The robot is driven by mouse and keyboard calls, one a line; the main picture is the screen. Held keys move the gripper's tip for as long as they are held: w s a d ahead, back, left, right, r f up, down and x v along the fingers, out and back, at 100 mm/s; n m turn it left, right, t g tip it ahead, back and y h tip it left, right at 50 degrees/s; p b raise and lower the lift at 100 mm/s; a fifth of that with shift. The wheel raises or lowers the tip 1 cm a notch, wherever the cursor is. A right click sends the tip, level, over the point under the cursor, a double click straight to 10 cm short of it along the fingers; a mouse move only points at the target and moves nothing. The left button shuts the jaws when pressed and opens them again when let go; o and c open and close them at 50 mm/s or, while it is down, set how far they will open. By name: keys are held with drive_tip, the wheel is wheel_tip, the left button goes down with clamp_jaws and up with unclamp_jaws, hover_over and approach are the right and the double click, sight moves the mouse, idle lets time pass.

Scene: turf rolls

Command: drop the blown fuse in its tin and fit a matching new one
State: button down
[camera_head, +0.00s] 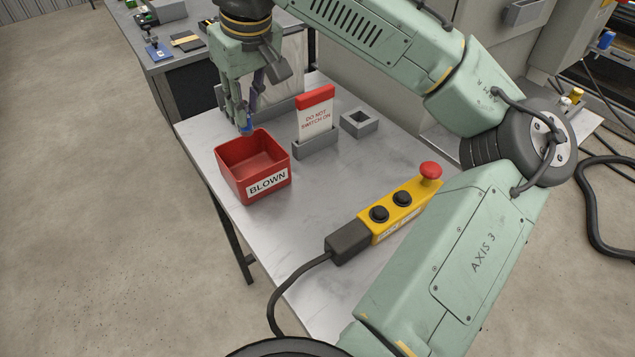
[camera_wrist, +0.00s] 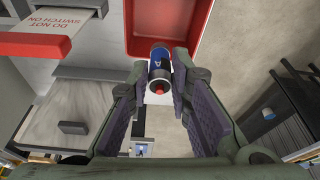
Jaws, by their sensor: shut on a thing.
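The red open tin (camera_head: 232,174), labelled BLOWN, stands on the near grey table and looks empty inside. My gripper (camera_head: 243,122) is above the tin's far left rim, fingers pointing down. It is shut on a blue fuse (camera_wrist: 160,70) that has a red tip and a white mark. In the wrist view the fuse sits between the fingertips, and the tin (camera_wrist: 196,47) shows beyond it. The fuse (camera_head: 246,129) also shows below the fingers in the head view. No new fuse can be made out for certain.
A DO NOT SWITCH ON card (camera_head: 316,116) stands in a grey holder (camera_head: 316,146) beside the tin. A small grey square socket (camera_head: 359,123) and a yellow push-button box (camera_head: 400,208) with a cable share the table. Another bench (camera_head: 180,55) with small items stands behind.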

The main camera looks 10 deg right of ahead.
drive_tip(key=shift+w+d, duration=0.25)
drive_tip(key=shift+w, duration=0.35)
wheel_tip(320, 180, down, 6)
drive_tip(key=b, duration=0.6)
drive_tip(key=shift+r, duration=0.1)
drive_tip(key=c, duration=1.4)
unclamp_jaws()
